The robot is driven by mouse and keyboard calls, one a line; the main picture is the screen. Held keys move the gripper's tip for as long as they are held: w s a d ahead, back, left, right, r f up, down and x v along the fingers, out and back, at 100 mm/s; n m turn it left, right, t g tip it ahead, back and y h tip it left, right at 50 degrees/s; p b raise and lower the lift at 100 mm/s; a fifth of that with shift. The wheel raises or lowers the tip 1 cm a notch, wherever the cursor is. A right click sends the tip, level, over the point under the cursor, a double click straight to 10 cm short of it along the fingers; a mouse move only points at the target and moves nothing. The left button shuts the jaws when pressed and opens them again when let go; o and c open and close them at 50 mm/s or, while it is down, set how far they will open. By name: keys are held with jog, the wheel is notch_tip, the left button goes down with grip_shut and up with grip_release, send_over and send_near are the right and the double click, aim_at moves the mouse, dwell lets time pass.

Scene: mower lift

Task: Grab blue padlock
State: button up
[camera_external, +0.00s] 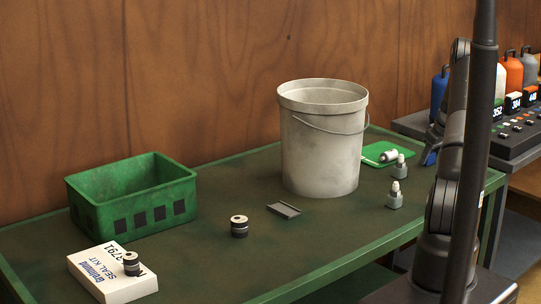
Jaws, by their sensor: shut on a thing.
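A blue padlock-shaped body (439,93) with a dark loop on top shows at the right, partly hidden behind my arm. My gripper (432,148) is just below and in front of it in the picture, mostly covered by my arm links. An angular blue piece shows at its lower end; I cannot tell whether it is part of the gripper. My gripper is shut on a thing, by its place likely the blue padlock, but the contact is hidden.
Orange (513,74) and grey (530,68) looped bodies stand behind a dark numbered panel (515,138). The green bench holds a large bucket (320,150), green crate (140,210), white seal-kit box (100,275), dark cylinders and small bottles. Its front middle is clear.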

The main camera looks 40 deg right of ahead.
jog(key=shift+c, duration=1.1)
jog(key=shift+r, duration=0.1)
